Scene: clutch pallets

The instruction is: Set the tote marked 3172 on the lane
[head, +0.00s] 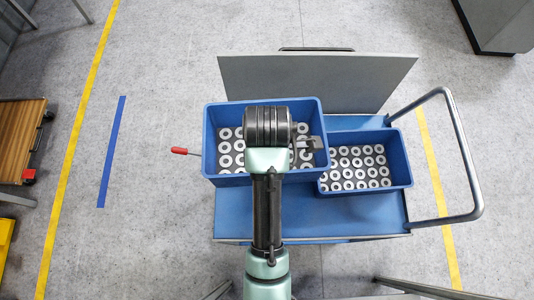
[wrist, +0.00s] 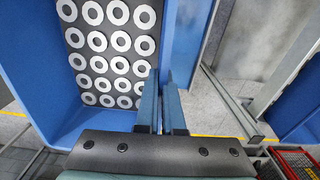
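Two blue totes with white rings on dark inserts show in the head view: a left tote (head: 207,140) and a right tote (head: 401,157). No number is readable on either. The left one looks larger, slightly turned and overlaps the right one's edge, so it appears raised above the cart. My gripper (head: 312,144) is at its right wall. In the wrist view the fingers (wrist: 160,105) straddle the wall of the tote (wrist: 190,40), closed on it. My arm hides part of the rings. I cannot identify a lane in these views.
The blue cart (head: 365,210) has a grey upright panel (head: 315,82) behind and a tubular handle (head: 468,160) at right. A red-tipped lever (head: 180,151) sticks out left. Open floor with a blue strip (head: 111,150) and yellow line (head: 78,120) lies left; a wooden-topped trolley (head: 20,140) stands beyond.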

